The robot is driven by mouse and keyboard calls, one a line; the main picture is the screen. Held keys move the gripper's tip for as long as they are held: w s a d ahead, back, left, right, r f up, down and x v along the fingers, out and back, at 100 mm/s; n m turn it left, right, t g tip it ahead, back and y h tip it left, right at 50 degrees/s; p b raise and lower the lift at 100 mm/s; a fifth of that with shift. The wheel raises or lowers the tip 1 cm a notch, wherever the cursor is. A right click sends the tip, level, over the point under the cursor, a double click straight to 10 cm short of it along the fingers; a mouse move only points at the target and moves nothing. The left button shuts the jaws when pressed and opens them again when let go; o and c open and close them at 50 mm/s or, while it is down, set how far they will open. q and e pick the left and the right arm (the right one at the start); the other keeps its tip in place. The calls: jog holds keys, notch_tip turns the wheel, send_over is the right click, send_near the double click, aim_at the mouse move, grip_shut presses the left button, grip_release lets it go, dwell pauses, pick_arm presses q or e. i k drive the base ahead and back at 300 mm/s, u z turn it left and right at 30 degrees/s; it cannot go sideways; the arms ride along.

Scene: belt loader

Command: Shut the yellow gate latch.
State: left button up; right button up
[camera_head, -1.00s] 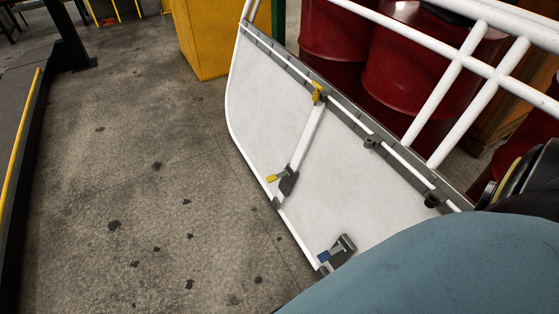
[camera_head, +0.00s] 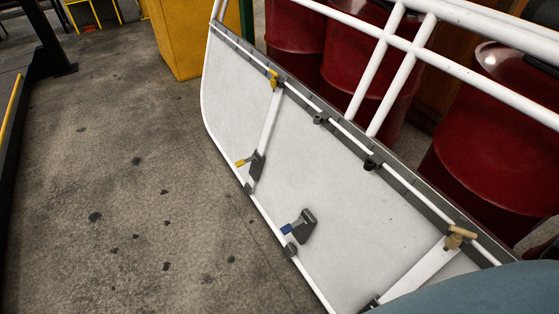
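A white gate panel (camera_head: 330,200) with a grey rail along its upper edge lies slanted across the middle of the head view. A yellow-tipped lever (camera_head: 243,162) sits in a dark bracket (camera_head: 257,166) at the panel's lower edge. A white bar (camera_head: 270,122) runs from there up to a yellow catch (camera_head: 273,78) on the upper rail. I cannot tell whether this yellow latch is shut. A blue-tipped lever (camera_head: 287,229) in a grey bracket is farther right along the lower edge. A tan handle (camera_head: 460,235) tops another white bar at the lower right. Neither gripper shows.
White tube railings (camera_head: 385,50) rise behind the panel. Red drums (camera_head: 490,140) stand beyond them. A yellow bin (camera_head: 180,35) stands at the top. The concrete floor (camera_head: 110,190) to the left is open, with dark stains.

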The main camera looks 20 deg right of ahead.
aim_at(239, 164)
jog(key=z, duration=0.45)
jog(key=i, duration=1)
